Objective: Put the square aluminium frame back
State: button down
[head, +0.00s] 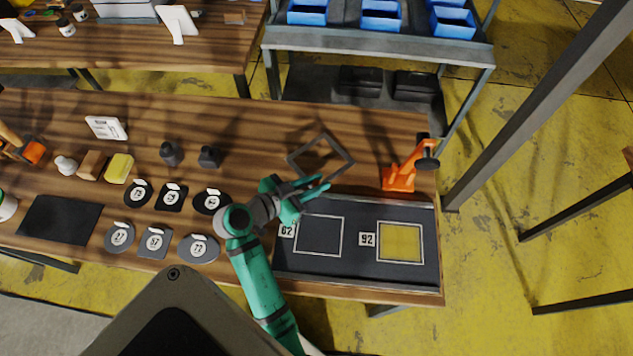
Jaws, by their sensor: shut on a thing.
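The square aluminium frame (342,150) is a thin dark grey open square, turned like a diamond, at the middle of the wooden table. My gripper (322,184) is shut on its near corner. Whether the frame touches the table or is held just above it, I cannot tell. Below my gripper lies a dark board (357,275) with two outlined squares. The left square (319,235), labelled 62, has a pale outline and a dark inside. The right square (401,242), labelled 92, is filled yellow.
An orange clamp-like tool (401,176) stands right of the frame. Two small dark weights (209,157) stand to the left. Several numbered dark discs and plates (199,248) lie farther left, with a yellow block (119,168). A cart with blue bins (381,14) is behind the table.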

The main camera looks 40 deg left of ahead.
jog(key=shift+f, duration=0.4)
jog(key=c, duration=1.6)
grip_release()
jog(key=shift+r, duration=0.1)
jog(key=shift+r, duration=0.25)
jog(key=v, duration=1.2)
jog(key=shift+r, duration=0.1)
